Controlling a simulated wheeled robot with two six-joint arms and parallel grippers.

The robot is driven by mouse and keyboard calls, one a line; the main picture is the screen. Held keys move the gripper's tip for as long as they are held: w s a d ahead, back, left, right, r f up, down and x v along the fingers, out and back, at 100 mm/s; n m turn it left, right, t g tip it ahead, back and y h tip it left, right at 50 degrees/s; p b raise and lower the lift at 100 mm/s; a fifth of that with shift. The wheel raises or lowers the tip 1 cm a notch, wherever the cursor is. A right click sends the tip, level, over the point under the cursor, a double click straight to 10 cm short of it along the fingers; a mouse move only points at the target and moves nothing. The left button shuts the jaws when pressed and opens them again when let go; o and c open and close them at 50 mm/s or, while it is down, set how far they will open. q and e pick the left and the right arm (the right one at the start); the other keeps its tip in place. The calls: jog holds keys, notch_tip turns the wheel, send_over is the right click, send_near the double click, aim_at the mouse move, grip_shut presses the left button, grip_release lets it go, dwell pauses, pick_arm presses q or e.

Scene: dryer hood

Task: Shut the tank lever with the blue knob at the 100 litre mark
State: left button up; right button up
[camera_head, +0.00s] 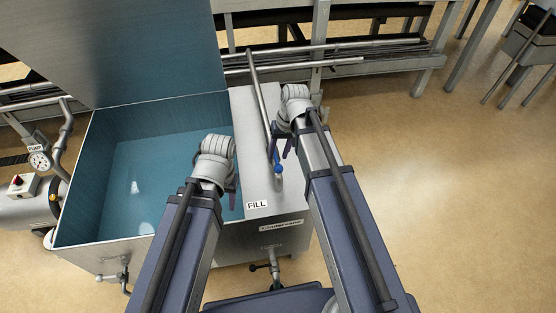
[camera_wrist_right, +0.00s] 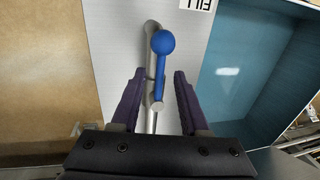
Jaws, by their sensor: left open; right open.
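The tank (camera_head: 105,255) is an open steel box with blue-tinted water inside. A steel fill pipe (camera_head: 258,90) runs along the panel on its right side. The lever's blue knob (camera_head: 278,169) shows just beyond my right gripper (camera_head: 280,150). In the right wrist view the blue knob (camera_wrist_right: 162,42) tops a blue handle, which lies between the open fingers of my right gripper (camera_wrist_right: 155,75); I cannot tell whether they touch it. My left gripper (camera_head: 233,194) is open and empty over the tank's right side. No litre marks can be read.
A FILL label (camera_head: 257,205) sits on the panel. A pump with a gauge (camera_head: 39,161) and red button (camera_head: 17,180) stands at the left. A drain valve (camera_head: 272,268) is on the tank front.

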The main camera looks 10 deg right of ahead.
jog(key=shift+a+f, duration=0.15)
jog(key=shift+f, duration=0.4)
jog(key=shift+c, duration=0.2)
grip_shut()
dwell(0.9)
